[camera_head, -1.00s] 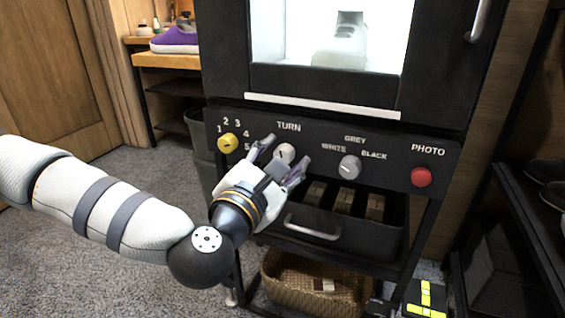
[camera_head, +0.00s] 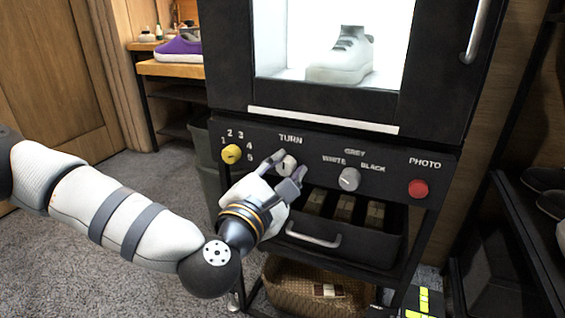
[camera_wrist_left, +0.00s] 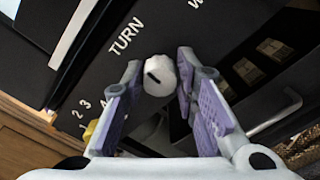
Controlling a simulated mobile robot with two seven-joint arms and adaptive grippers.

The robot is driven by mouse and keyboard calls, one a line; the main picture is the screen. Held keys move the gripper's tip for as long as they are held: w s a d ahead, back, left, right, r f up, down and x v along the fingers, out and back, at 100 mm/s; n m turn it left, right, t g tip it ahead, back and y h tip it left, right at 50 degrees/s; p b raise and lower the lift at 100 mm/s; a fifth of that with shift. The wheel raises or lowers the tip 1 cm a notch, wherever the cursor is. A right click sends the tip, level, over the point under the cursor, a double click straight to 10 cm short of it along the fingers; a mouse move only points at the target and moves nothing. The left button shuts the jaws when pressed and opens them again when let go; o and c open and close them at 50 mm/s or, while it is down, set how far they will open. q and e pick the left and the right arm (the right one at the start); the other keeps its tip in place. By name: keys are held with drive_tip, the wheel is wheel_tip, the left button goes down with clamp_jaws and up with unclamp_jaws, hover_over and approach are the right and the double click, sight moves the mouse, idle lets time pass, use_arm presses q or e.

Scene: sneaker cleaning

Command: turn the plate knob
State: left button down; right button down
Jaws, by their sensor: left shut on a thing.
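The plate knob (camera_head: 287,164) is a small white round knob under the word TURN on the black control panel (camera_head: 315,147). My left gripper (camera_head: 280,166) reaches it from the lower left, with one finger on each side. In the left wrist view the white knob (camera_wrist_left: 159,75) with its dark mark sits between the two purple-padded fingers (camera_wrist_left: 157,88), which are shut on it. A light grey sneaker (camera_head: 341,58) stands inside the lit white cabinet above the panel. My right gripper is in neither view.
A yellow numbered knob (camera_head: 231,154) is left of the plate knob. A grey knob (camera_head: 349,179) and a red PHOTO button (camera_head: 419,189) are to the right. An open drawer (camera_head: 345,240) holds several blocks below; a wicker basket (camera_head: 315,292) stands under it.

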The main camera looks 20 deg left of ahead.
use_arm(q)
drive_tip(key=m+p, duration=0.2)
drive_tip(key=m, duration=0.1)
drive_tip(key=m+p, duration=0.1)
drive_tip(key=p, duration=0.1)
drive_tip(key=shift+d+r+m, duration=0.1)
drive_tip(key=shift+r+m, duration=0.15)
drive_tip(key=shift+m, duration=0.05)
drive_tip(key=m+p, duration=0.3)
drive_tip(key=shift+f+m, duration=0.1)
drive_tip(key=shift+m, duration=0.2)
drive_tip(key=m+p, duration=0.3)
drive_tip(key=m, duration=0.1)
drive_tip(key=shift+p, duration=0.3)
drive_tip(key=shift+f+m+p, duration=0.15)
drive_tip(key=shift+m+p, duration=0.4)
drive_tip(key=shift+m, duration=0.4)
drive_tip(key=shift+f+m+p, duration=0.1)
drive_tip(key=shift+m+p, duration=0.45)
drive_tip(key=shift+m, duration=0.4)
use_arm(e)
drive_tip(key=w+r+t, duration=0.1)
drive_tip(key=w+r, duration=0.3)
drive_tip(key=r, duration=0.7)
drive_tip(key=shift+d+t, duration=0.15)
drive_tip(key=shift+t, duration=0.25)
use_arm(q)
drive_tip(key=c, duration=1.3)
unclamp_jaws()
